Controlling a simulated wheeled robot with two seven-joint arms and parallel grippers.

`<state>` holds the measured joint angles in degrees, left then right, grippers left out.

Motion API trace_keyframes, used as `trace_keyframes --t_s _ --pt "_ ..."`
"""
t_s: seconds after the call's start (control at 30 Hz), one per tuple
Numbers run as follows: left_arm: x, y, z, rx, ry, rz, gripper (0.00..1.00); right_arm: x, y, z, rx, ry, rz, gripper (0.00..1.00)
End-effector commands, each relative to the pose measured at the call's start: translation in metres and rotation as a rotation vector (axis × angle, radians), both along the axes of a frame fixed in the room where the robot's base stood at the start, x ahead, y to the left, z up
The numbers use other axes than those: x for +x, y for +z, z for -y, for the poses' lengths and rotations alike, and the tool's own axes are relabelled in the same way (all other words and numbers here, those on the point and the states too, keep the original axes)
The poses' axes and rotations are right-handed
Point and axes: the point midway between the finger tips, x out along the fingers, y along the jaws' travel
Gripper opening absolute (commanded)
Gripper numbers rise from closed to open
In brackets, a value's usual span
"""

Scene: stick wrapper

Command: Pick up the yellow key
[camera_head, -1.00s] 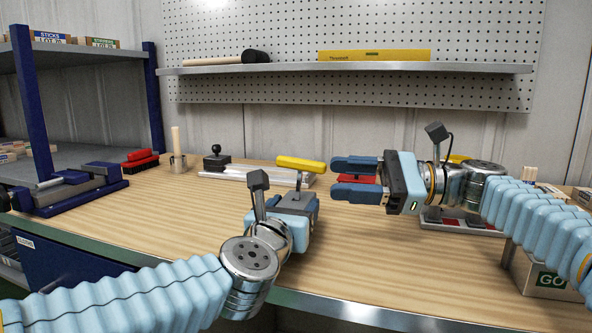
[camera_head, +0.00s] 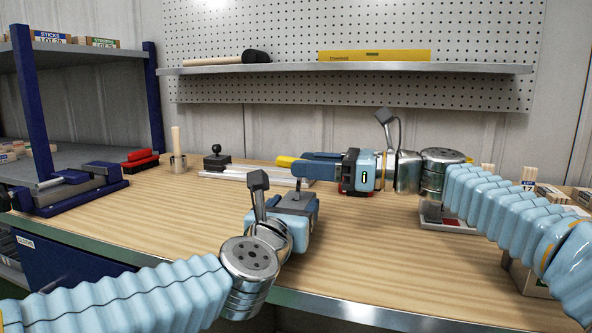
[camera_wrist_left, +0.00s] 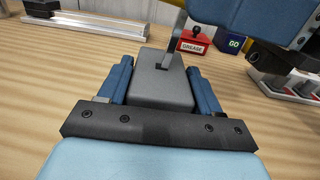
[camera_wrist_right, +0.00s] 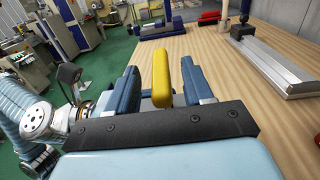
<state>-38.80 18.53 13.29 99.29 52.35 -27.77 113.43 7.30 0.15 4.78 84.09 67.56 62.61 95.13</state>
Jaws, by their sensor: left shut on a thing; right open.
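The yellow key has a yellow bar handle (camera_head: 287,161), whose left end shows past my right gripper's fingers in the head view. Its grey shank (camera_wrist_left: 174,45) goes down into a grey block (camera_wrist_left: 163,82). My left gripper (camera_wrist_left: 160,76) is shut on this block and holds it low at the middle of the bench. My right gripper (camera_head: 302,168) is open at the handle. In the right wrist view the handle (camera_wrist_right: 162,78) stands between the two open fingers, with a small gap to the right finger. Most of the handle is hidden in the head view.
A metal rail with a black-knobbed clamp (camera_head: 215,160) lies behind the grippers. A red grease box (camera_wrist_left: 192,42) sits beyond the block. A wooden stick (camera_head: 176,140) stands in a cup. A blue vise (camera_head: 85,182) is at left. The bench front is mostly clear.

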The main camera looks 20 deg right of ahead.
Motion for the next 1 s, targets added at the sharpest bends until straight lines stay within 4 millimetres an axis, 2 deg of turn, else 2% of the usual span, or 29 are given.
trace_keyframes --t_s 0.1,0.2,0.43,0.77,1.0 --pt "0.000 0.000 0.000 0.001 -0.001 -0.001 0.24 0.011 0.000 -0.017 0.000 0.004 -0.001 0.51" --pt "0.000 0.000 0.000 0.001 -0.001 -0.001 0.24 0.016 0.001 -0.024 -0.001 0.002 -0.001 0.51" --pt "0.000 0.000 0.000 0.001 -0.001 -0.001 0.24 0.017 0.001 -0.026 -0.001 0.001 -0.001 0.51" --pt "0.000 -0.001 0.000 0.001 -0.001 -0.001 0.24 0.017 0.001 -0.025 -0.001 0.001 -0.001 0.02" --pt "0.000 -0.001 0.000 0.001 -0.001 -0.001 0.24 0.017 0.001 -0.025 -0.001 0.001 0.001 0.00"
